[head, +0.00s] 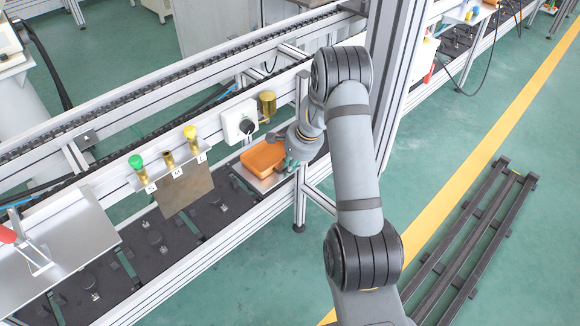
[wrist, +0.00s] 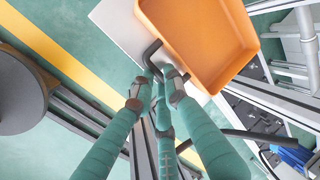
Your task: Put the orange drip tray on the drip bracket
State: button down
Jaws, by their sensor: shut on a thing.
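The orange drip tray (head: 263,157) is a shallow open box over a pale flat plate (head: 272,184), which looks like the drip bracket, on the near side of the line. In the wrist view the tray (wrist: 205,35) lies over the same plate (wrist: 118,28), turned slightly to it. My gripper (head: 287,166) is at the tray's near right side. In the wrist view its teal fingers (wrist: 165,76) are closed together at a bent black bar by the tray's edge. The exact grip is partly hidden, and I cannot tell whether the tray rests fully on the plate.
A white box with a black knob (head: 240,121) and a brass cup (head: 267,104) sit just behind the tray. An aluminium post (head: 300,150) is close to my gripper. Dark rails (head: 475,240) lie on the floor.

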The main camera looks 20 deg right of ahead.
jog(key=c, duration=1.7)
grip_release()
jog(key=shift+c, duration=0.2)
jog(key=shift+d+r, duration=0.1)
jog(key=shift+r, duration=0.35)
jog(key=p+v, duration=0.2)
jog(key=v, duration=0.9)
jog(key=shift+s, duration=0.2)
